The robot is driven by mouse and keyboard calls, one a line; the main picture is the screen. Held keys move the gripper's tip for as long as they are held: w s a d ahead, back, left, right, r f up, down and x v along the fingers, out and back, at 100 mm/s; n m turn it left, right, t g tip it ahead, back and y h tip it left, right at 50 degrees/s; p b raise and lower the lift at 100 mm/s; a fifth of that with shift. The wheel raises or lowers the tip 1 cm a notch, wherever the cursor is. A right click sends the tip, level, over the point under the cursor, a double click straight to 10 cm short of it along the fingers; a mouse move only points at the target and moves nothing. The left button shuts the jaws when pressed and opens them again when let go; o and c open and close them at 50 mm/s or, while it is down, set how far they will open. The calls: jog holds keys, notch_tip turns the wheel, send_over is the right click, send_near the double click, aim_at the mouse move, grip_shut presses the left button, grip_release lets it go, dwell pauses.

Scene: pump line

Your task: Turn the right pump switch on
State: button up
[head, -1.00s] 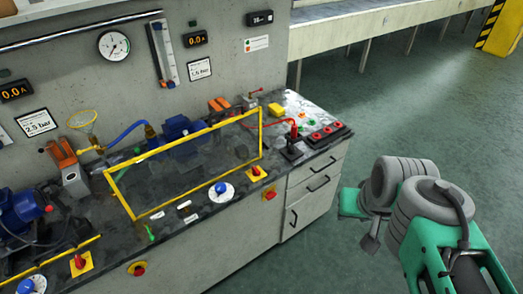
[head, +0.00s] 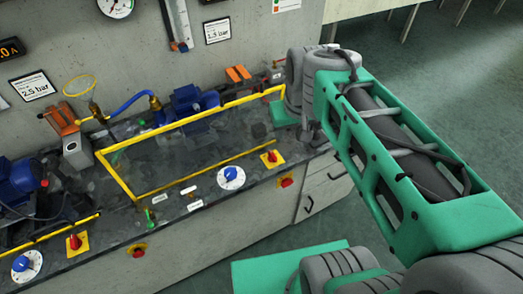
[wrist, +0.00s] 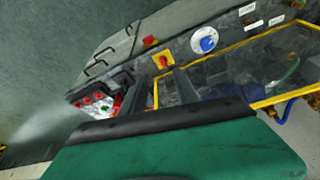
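The right pump switch is a red knob on a yellow square plate (head: 271,157), at the front of the bench right of a white dial with a blue knob (head: 231,177). In the wrist view the switch (wrist: 163,61) appears just beyond the fingertips. My gripper (wrist: 157,76) shows there as two dark fingers spread apart with nothing between them, not touching the knob as far as I can see. In the head view my arm hides most of the gripper. A similar red switch on a yellow plate (head: 77,243) sits at the left.
A red emergency button (head: 286,182) is on the bench front below. In the wrist view a box with red buttons (wrist: 95,103) lies left of the fingers. The floor at right is open.

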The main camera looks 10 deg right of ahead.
aim_at(273, 154)
jog(key=w+f+n+g+b, duration=0.1)
jog(key=w+f+b, duration=0.1)
jog(key=w+f, duration=0.2)
jog(key=w+f+n+g+b, duration=0.1)
jog(key=w+f, duration=0.4)
jog(key=f, duration=0.3)
jog(key=w+f+g+b, duration=0.1)
jog(key=w+f+b, duration=0.1)
jog(key=w+f, duration=0.3)
jog(key=shift+a+f+n+b, duration=0.25)
jog(key=shift+f+n+b, duration=0.15)
jog(key=shift+f, duration=0.1)
notch_tip(273, 154, down, 7)
jog(key=shift+f+p, duration=0.2)
jog(key=shift+p, duration=0.35)
grip_shut()
